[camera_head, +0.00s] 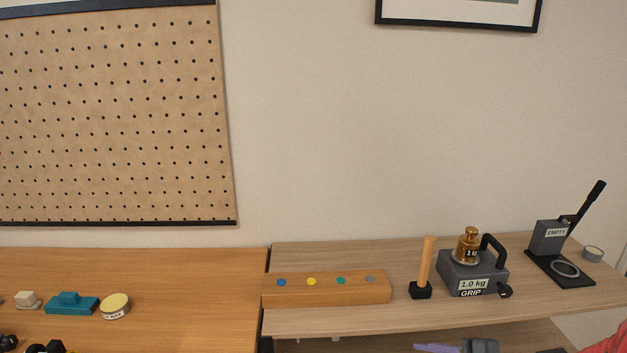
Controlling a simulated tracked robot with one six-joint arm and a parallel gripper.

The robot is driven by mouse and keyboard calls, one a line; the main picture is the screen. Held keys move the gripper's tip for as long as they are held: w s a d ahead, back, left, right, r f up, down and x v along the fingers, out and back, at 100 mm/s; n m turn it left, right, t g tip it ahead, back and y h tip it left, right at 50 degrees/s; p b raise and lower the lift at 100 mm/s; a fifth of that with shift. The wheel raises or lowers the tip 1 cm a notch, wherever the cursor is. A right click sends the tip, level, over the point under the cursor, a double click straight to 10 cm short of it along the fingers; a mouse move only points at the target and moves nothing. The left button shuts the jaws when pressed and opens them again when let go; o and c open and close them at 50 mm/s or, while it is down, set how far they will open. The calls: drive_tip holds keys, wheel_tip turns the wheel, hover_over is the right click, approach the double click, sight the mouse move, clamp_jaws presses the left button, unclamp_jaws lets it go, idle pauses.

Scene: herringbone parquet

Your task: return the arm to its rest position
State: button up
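A grey part with a pale purple piece pointing left (437,348) shows at the bottom edge, in front of the lower shelf. It may be the end of my gripper, but it is cut off by the frame. I cannot tell whether the fingers are open or shut, or whether anything is held. A red shape (612,342) at the bottom right corner may be part of my arm. The rest of the arm is out of view.
The right shelf (340,319) carries a wooden block with coloured dots (325,289), a wooden-handled mallet (426,268), a grey weight (472,272) and a lever press (553,238). The left table (190,290) holds a teal block (72,303) and a round tin (115,305).

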drive_tip(key=s+a+r+n+g+h, duration=0.1)
drive_tip(key=s+a+n+g+h, duration=0.15)
drive_tip(key=s+n, duration=0.3)
drive_tip(key=s+a+r+n+g+h, duration=0.1)
drive_tip(key=s+n+g+h, duration=0.1)
drive_tip(key=s+n+g, duration=0.3)
drive_tip(key=s+a+r+n+t+h, duration=0.1)
drive_tip(key=a+r+n+t, duration=0.1)
drive_tip(key=r, duration=0.3)
drive_tip(key=s+a+r+n+t+h, duration=0.1)
drive_tip(key=a+r+n+t, duration=0.1)
drive_tip(key=r+n, duration=0.1)
drive_tip(key=shift+s+r+n, duration=0.35)
drive_tip(key=shift+r, duration=0.55)
drive_tip(key=shift+t, duration=0.25)
